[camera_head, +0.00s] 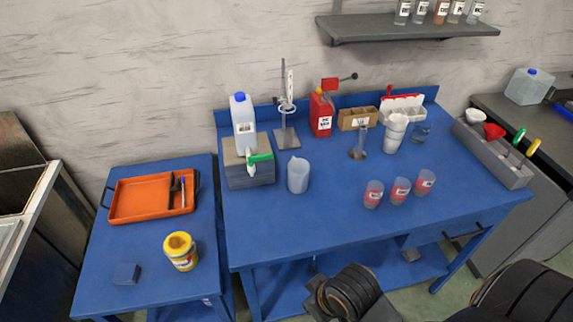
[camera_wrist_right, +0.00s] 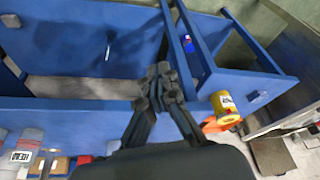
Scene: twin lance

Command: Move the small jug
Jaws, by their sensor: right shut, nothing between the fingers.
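The small jug (camera_head: 298,175) is a pale, translucent, open-topped vessel. It stands upright on the large blue table (camera_head: 320,225), just right of the grey block under the white bottle. No gripper touches it in the head view. My right gripper (camera_wrist_right: 160,85) shows in the right wrist view, with its dark fingers shut and nothing between them. I cannot make out the jug in that view. My left gripper is not in view.
A white bottle (camera_head: 240,112) stands on the grey block (camera_head: 236,176). Behind the jug is a stand (camera_head: 287,136). Three red-labelled cups (camera_head: 399,190) stand to the right. A side table holds an orange tray (camera_head: 150,208) and yellow tub (camera_head: 180,252). The large table's front left is clear.

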